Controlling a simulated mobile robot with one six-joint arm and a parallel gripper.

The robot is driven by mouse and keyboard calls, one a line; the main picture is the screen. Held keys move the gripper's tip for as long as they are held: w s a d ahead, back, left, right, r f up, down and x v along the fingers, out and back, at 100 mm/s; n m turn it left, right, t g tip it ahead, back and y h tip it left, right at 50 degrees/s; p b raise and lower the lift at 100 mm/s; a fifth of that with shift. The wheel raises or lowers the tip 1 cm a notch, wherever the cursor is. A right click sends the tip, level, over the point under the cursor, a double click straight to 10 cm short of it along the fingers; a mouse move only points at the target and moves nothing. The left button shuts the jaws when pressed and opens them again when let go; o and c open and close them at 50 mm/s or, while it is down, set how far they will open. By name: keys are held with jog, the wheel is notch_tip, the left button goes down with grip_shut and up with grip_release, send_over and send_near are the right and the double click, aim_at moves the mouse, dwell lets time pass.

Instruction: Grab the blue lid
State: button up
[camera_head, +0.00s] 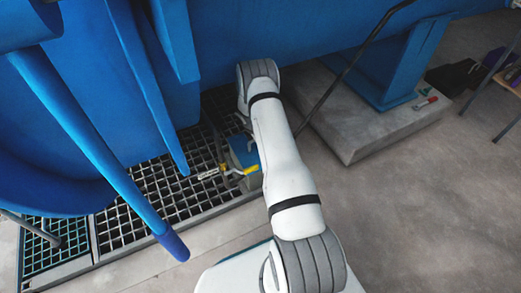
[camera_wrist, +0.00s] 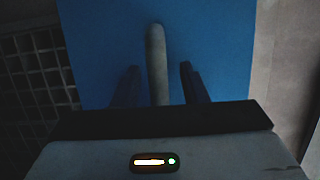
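The blue lid (camera_wrist: 220,50) fills the middle of the wrist view as a flat blue panel. A pale, rounded bar-shaped handle (camera_wrist: 156,50) runs up its middle. My gripper (camera_wrist: 158,69) is open, with one dark finger on each side of the handle and a visible gap on both sides. I cannot tell how far down the fingers reach. In the head view, a small blue-topped box (camera_head: 241,151) with a yellow part shows beside my arm, low by the floor grating; my arm hides part of it, and my fingers are not clear there.
A black floor grating (camera_head: 165,190) lies left of the box. Large blue autoclave parts (camera_head: 110,80) stand over it. The concrete floor (camera_head: 410,220) at lower right is clear.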

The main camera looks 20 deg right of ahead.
jog(key=shift+c, duration=0.2)
jog(key=shift+f, duration=0.1)
grip_shut()
dwell(1.0)
